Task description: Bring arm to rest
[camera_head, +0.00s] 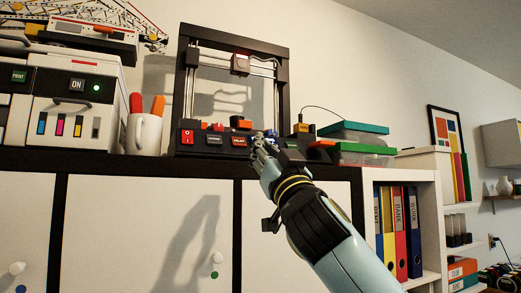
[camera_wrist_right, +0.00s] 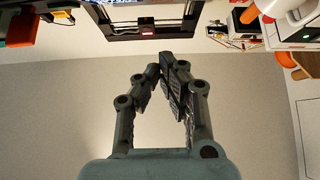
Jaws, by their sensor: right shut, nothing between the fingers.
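My right arm (camera_head: 330,235) reaches up from the lower right in the head view. Its gripper (camera_head: 262,140) is in front of the shelf top, near the right front of the 3D printer (camera_head: 186,95). In the right wrist view the right gripper (camera_wrist_right: 170,62) has its fingertips together with nothing between them. The printer's frame also shows at the top of the wrist view (camera_wrist_right: 150,30). I cannot tell in the head view whether the fingers touch the printer's base. My left gripper is not in view.
A white printer (camera_head: 75,85) and a white mug (camera_head: 145,133) with orange-handled items stand left on the dark shelf top. Green-lidded boxes (camera_head: 358,130) stand right. Below are white cabinet doors (camera_head: 130,235) and several binders (camera_head: 400,230). The space before the doors looks clear.

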